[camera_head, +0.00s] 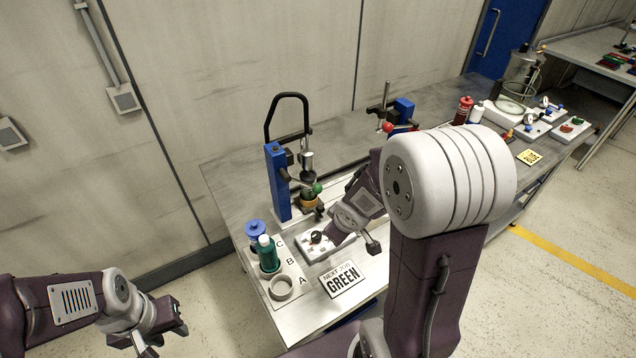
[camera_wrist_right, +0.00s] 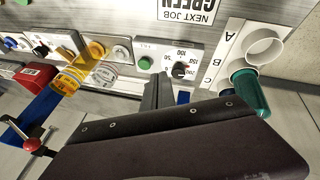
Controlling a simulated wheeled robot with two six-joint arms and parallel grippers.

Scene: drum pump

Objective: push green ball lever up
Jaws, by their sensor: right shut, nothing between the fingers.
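The green ball (camera_head: 317,187) shows beside the blue column (camera_head: 277,183) of a hand pump in the head view, near an orange collar. I cannot make it out in the right wrist view. My right arm comes in from the right, and its gripper is mostly hidden in the head view. In the right wrist view my right gripper (camera_wrist_right: 158,88) is shut and empty, seen near a control panel with a black knob (camera_wrist_right: 180,70) and a green button (camera_wrist_right: 145,62). My left gripper (camera_head: 164,339) is open and empty at lower left, away from the table.
A white tray (camera_head: 303,292) lettered A, B and C holds a green bottle (camera_head: 267,255), a blue-topped container (camera_head: 255,231) and a white ring (camera_head: 281,287). A "NEXT JOB GREEN" card (camera_head: 342,280) lies right of it. A red ball (camera_head: 388,127) is farther back.

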